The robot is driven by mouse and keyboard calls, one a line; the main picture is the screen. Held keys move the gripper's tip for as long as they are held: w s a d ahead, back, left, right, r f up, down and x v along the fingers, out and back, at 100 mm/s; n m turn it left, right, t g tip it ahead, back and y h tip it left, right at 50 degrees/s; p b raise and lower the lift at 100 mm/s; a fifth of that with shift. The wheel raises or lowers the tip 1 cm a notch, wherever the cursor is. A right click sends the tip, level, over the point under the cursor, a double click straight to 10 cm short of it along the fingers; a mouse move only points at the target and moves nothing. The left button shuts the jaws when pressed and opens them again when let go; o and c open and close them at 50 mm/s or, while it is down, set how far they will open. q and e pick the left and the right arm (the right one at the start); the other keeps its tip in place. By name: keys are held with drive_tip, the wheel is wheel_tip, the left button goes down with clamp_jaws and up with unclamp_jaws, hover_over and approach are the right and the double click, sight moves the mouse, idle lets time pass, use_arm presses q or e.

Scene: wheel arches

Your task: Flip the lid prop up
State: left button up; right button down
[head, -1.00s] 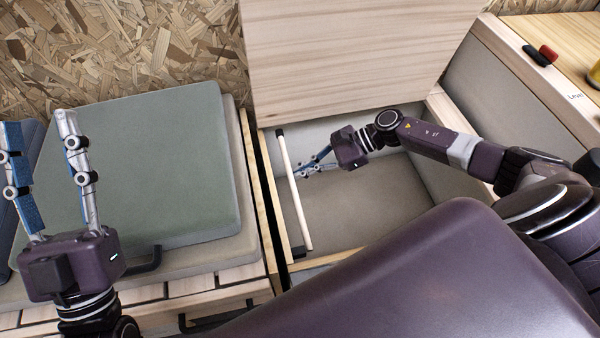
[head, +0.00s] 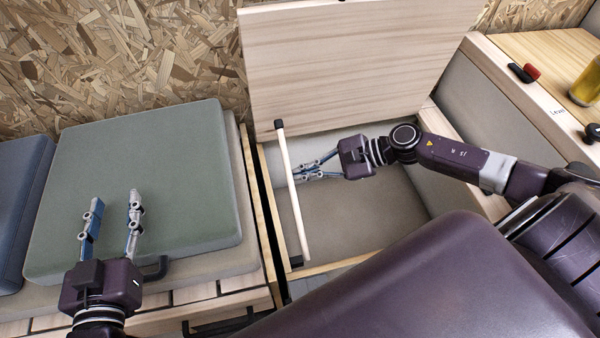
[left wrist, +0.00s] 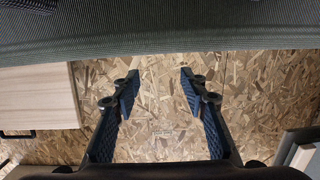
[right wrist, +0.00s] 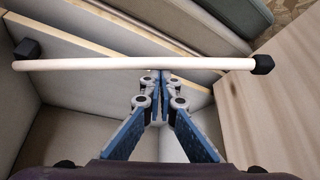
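The lid prop (head: 288,190) is a pale rod with black ends, running along the left wall of the open box. It also crosses the right wrist view (right wrist: 110,64), its left end at a black block on the wall and its capped right end near the lid. The wooden lid (head: 345,70) stands raised behind the box. My right gripper (head: 299,177) is inside the box, its fingertips together right at the middle of the rod. I see nothing between the fingers, and contact is hard to tell. My left gripper (head: 115,205) is open and empty above the green cushion.
The green cushion (head: 140,170) lies on the bench left of the box (head: 370,210), with a blue cushion (head: 22,205) beside it. A wooden counter (head: 545,65) at the right holds a yellow can (head: 588,82). The box interior looks empty.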

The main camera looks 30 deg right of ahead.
use_arm(q)
drive_tip(key=shift+f, duration=0.25)
use_arm(e)
drive_tip(key=shift+s+a+r, duration=0.1)
drive_tip(key=shift+a+r, duration=0.1)
drive_tip(key=shift+r, duration=0.1)
use_arm(q)
drive_tip(key=shift+r, duration=0.1)
